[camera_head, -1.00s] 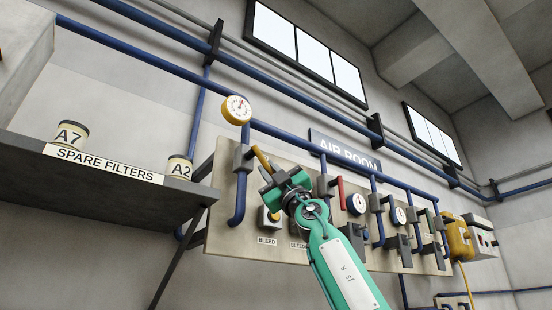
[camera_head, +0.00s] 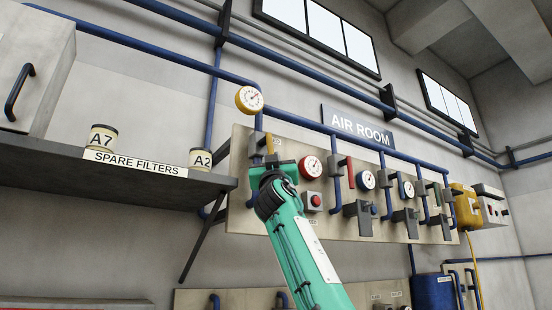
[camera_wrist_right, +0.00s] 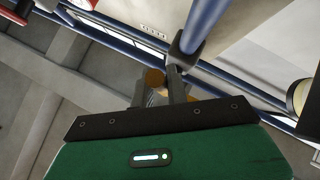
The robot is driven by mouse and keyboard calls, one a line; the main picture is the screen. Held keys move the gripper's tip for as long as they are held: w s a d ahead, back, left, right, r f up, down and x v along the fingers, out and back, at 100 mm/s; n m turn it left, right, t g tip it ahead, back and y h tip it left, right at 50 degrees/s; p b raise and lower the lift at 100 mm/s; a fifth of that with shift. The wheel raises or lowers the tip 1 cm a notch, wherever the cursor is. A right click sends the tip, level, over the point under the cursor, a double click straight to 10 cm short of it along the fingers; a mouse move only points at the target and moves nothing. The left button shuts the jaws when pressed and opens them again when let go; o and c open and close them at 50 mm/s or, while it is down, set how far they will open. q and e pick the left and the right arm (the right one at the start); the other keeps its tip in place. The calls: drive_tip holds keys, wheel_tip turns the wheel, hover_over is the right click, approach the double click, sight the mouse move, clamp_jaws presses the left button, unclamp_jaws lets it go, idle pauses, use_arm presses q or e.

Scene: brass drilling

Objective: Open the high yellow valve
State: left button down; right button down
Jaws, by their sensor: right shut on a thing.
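The yellow valve handle (camera_head: 270,144) is on the left end of the pipe board, below the yellow-rimmed gauge (camera_head: 249,99). My right gripper (camera_head: 268,164) is at it, with green housing and dark jaws. Only the handle's upper part shows above the jaws; the rest is hidden behind the gripper. In the right wrist view the handle's rounded orange-yellow end (camera_wrist_right: 155,78) sits between the two dark fingers (camera_wrist_right: 157,88), which are shut on it. My left gripper is in neither current view.
The board (camera_head: 340,223) also carries a red handle (camera_head: 350,172), more gauges and a red button (camera_head: 314,200). A dark shelf (camera_head: 60,165) with A7 and A2 cans juts out at left. A blue pipe (camera_wrist_right: 203,25) passes close to the fingers in the wrist view.

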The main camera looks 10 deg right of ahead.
drive_tip(key=m+h, duration=0.1)
drive_tip(key=m+h+p, duration=0.1)
drive_tip(key=g, duration=0.1)
drive_tip(key=shift+s+a+r+m+h, duration=0.2)
drive_tip(key=shift+s+a+m+h, duration=0.05)
drive_tip(key=shift+a+m+h, duration=0.15)
drive_tip(key=shift+m+p, duration=0.4)
drive_tip(key=shift+p, duration=0.05)
use_arm(q)
drive_tip(key=shift+s+a+r, duration=0.2)
drive_tip(key=shift+s+r, duration=0.25)
drive_tip(key=shift+r, duration=0.2)
drive_tip(key=shift+s+a+r, duration=0.2)
drive_tip(key=shift+s+r, duration=0.2)
drive_tip(key=shift+r, duration=0.2)
use_arm(e)
drive_tip(key=shift+f, duration=0.1)
use_arm(q)
drive_tip(key=shift+w, duration=0.25)
use_arm(e)
drive_tip(key=shift+g+h, duration=0.3)
drive_tip(key=shift+h, duration=0.1)
drive_tip(key=c, duration=1.4)
unclamp_jaws()
drive_tip(key=shift+a+f, duration=0.1)
